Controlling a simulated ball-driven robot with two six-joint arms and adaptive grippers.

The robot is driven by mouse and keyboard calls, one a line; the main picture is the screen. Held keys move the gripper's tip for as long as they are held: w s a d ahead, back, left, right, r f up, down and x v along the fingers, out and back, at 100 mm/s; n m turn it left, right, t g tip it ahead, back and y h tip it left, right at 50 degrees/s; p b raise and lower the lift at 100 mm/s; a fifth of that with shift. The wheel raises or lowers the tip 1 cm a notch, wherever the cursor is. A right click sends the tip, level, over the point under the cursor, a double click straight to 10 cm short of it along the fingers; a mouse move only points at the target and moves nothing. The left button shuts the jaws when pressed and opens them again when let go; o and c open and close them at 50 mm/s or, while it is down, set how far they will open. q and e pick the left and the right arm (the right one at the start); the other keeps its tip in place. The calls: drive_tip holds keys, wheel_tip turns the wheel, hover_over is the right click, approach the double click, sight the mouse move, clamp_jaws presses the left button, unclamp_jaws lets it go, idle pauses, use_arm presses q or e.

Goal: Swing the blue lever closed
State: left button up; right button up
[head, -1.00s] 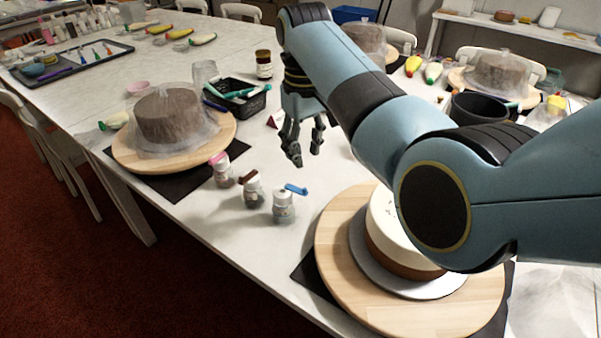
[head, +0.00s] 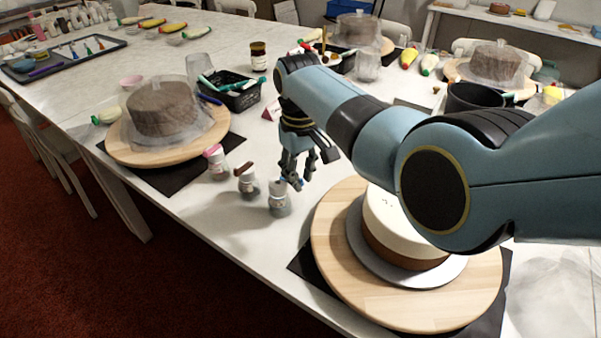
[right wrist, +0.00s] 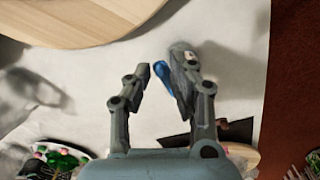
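The jar with the blue lever (head: 279,201) stands on the white table, rightmost in a row of 3 small jars. In the head view my right gripper (head: 297,183) is just behind its top and hides most of the blue lever. In the right wrist view the blue lever (right wrist: 162,74) shows between the two fingers of my right gripper (right wrist: 165,70), which are apart. The lever is close to the right finger; I cannot tell if they touch. The jar body is partly hidden by that finger. My left gripper is not in view.
A jar with a brown lever (head: 247,183) and one with a pink lever (head: 216,163) stand to the left. A wooden turntable (head: 335,255) with a cake (head: 400,235) is close on the right. A black basket (head: 240,98) is behind.

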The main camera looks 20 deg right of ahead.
clamp_jaws()
drive_tip(key=shift+s+a+r+m+p, duration=0.1)
drive_tip(key=shift+s+a+m+p, duration=0.1)
drive_tip(key=shift+m+p, duration=0.35)
drive_tip(key=a+m, duration=0.6)
drive_tip(key=m, duration=1.1)
drive_tip(key=shift+w+a+m, duration=0.15)
drive_tip(key=shift+w+m, duration=0.2)
drive_tip(key=shift+w, duration=0.05)
